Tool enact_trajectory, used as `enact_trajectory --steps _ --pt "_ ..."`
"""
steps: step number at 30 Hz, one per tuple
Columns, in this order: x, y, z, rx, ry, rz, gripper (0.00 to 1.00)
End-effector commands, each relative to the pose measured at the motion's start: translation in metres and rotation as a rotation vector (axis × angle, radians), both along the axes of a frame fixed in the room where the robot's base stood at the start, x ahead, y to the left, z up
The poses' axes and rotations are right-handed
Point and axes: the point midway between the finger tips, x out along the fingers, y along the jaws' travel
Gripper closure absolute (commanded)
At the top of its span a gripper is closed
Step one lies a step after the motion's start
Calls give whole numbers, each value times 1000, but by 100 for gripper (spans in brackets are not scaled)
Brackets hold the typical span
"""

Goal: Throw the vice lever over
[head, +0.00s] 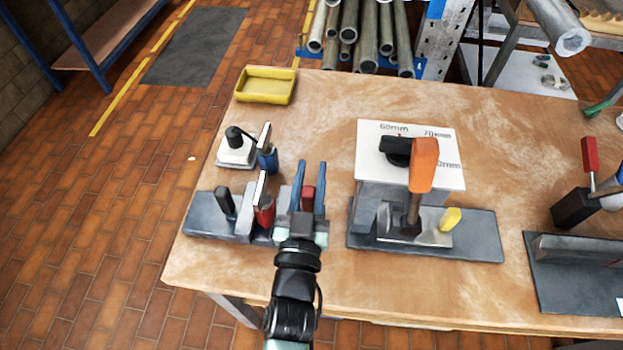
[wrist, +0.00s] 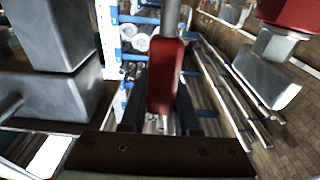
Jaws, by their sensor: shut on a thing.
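A small grey vice (head: 207,215) stands at the left front of the bench. Its lever has a red grip (head: 308,196), which shows between the blue fingers of my gripper (head: 308,185). In the wrist view the red grip (wrist: 165,78) sits on a metal rod, between the two dark fingers of my gripper (wrist: 160,118). My gripper is shut on the red grip. The fingers and wrist hide the lever's lower end and part of the vice in the head view.
A vice with an orange lever (head: 424,165) and white sign stands to the right. A yellow tray (head: 265,86) lies at the back left. The bench's middle back is clear.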

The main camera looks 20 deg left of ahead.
Motion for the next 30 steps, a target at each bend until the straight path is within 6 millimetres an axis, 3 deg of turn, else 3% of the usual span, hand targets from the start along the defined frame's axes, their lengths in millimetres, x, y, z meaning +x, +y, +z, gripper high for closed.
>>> enact_trajectory --steps 1,30 --pt "-3 0 -11 5 -23 2 100" --pt "-57 -16 -15 140 -483 0 100"
